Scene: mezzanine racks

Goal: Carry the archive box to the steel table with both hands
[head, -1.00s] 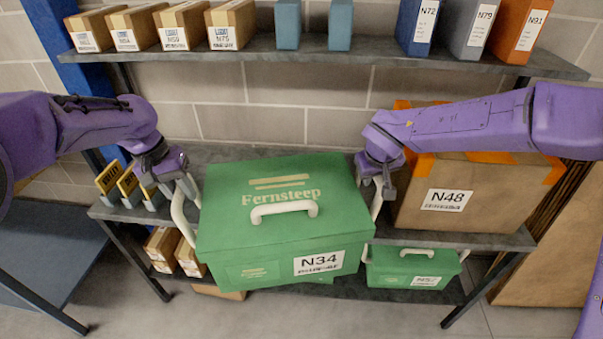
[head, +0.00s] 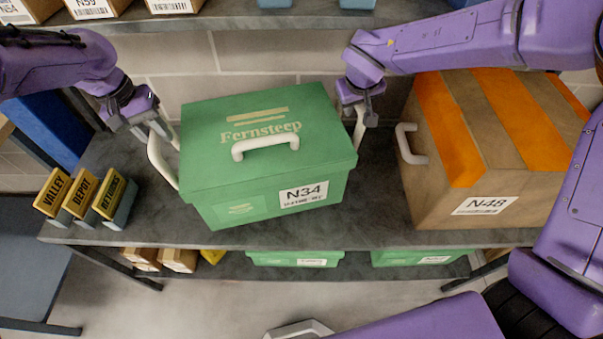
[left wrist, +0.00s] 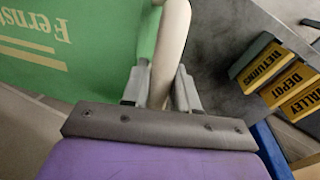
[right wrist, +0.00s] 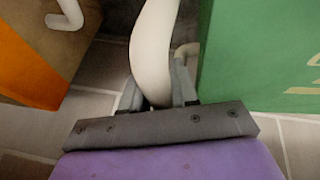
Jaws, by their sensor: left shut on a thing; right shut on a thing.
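The green archive box (head: 262,185), marked Fernsteep and N34, is upright over the grey rack shelf in the head view. I cannot tell whether its base touches the shelf. My left gripper (head: 158,125) is shut on its left white side handle (head: 160,163). The left wrist view shows that handle (left wrist: 173,40) between the fingers. My right gripper (head: 364,115) is shut on the right side handle (head: 359,135), also seen in the right wrist view (right wrist: 153,45). No surface is clearly recognisable as the steel table.
A taped brown box (head: 490,150), marked N48, stands close on the right. Small yellow-labelled holders (head: 84,196) stand at the left. Boxes line the upper shelf (head: 225,22). More green boxes (head: 295,259) sit below. A blue-grey surface (head: 30,260) lies at lower left.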

